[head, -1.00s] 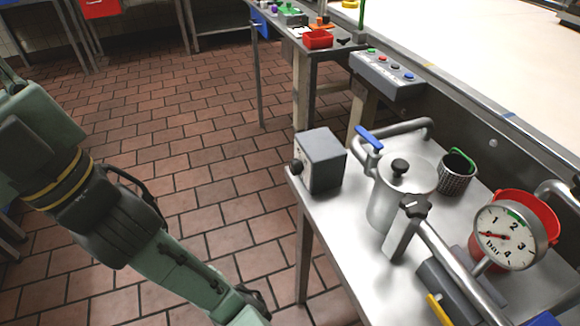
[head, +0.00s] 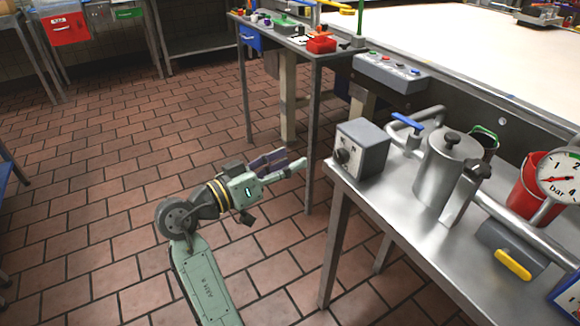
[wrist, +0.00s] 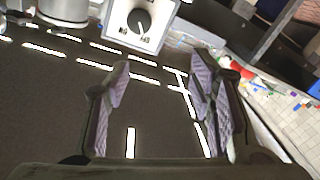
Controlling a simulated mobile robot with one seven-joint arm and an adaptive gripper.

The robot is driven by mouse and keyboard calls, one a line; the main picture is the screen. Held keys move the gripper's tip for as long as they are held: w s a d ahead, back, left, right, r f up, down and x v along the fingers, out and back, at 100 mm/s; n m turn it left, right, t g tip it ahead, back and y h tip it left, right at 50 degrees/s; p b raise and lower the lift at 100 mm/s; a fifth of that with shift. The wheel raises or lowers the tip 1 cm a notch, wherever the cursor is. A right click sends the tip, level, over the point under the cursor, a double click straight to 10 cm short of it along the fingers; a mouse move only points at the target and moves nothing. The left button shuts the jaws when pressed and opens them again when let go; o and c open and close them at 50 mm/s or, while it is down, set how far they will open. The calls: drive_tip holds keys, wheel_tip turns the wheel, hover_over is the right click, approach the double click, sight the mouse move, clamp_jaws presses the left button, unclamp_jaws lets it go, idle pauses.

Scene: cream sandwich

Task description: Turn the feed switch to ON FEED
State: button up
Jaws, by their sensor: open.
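The feed switch is a grey box (head: 372,150) at the left end of the steel table, with a dark round knob (head: 342,156) on its pale front face. In the wrist view the box face (wrist: 118,24) is at the top centre and the knob (wrist: 139,22) shows a pale pointer line. The labels are too small to read, so the setting cannot be told. My gripper (head: 286,162) is open and empty, left of the box and apart from it, over the floor. In the wrist view its two purple-padded fingers (wrist: 160,72) stand wide apart below the knob.
On the steel table (head: 400,232) stand a metal pot (head: 440,172), a blue-handled pipe valve (head: 407,120), a red bucket (head: 522,190) and a pressure gauge (head: 563,176). A button panel (head: 390,73) is behind. The tiled floor left of the table is free.

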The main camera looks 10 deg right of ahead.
sight(338, 157)
drive_tip(key=shift+m+g+h, duration=0.3)
drive_tip(key=shift+m+g, duration=0.3)
drive_tip(key=shift+g, duration=0.3)
drive_tip(key=p+x, duration=0.1)
drive_tip(key=x, duration=0.2)
drive_tip(key=s+f+p+x, duration=0.1)
drive_tip(key=x, duration=0.3)
drive_tip(key=s+d+x, duration=0.1)
drive_tip(key=x, duration=0.3)
drive_tip(key=shift+s+f+p, duration=0.1)
drive_tip(key=shift+f+p, duration=0.05)
drive_tip(key=shift+p, duration=0.25)
drive_tip(key=shift+c, duration=0.4)
drive_tip(key=c, duration=1.1)
